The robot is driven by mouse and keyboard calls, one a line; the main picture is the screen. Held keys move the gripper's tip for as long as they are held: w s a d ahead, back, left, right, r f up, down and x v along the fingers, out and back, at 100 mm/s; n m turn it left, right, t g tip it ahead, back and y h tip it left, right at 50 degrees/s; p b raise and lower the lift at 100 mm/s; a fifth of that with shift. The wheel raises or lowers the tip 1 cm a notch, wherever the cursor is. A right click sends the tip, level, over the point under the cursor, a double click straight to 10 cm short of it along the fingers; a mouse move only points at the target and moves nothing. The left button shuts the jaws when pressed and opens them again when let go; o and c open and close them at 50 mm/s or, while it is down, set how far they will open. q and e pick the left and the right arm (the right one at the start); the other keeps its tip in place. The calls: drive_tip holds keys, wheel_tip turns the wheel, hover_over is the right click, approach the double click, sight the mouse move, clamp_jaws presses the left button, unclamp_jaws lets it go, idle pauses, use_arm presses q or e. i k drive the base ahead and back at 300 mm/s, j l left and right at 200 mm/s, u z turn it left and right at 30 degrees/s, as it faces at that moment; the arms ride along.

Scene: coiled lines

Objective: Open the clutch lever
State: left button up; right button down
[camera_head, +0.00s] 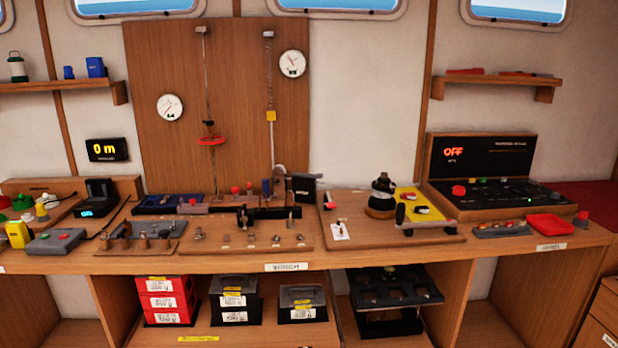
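The winch assembly (270,205) sits on the middle of the wooden bench, above the front label reading WINCH. Several small levers and knobs stand on it, among them a red-knobbed one (235,190) and a blue-topped one (267,187). They are too small to tell which one is the clutch lever or whether it is open. A black block (305,187) stands at the right end of the winch. Neither my left nor my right gripper is in view.
A wooden back panel (150,75) carries two round gauges and hanging lines. A black console (478,158) showing OFF stands at the right. A dark coiled item (382,196) and a yellow plate (420,205) lie right of the winch. Boxes sit on shelves below.

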sight(319, 176)
drive_tip(key=i+j, duration=0.9)
drive_tip(key=j, duration=0.2)
drive_tip(key=i+z, duration=0.05)
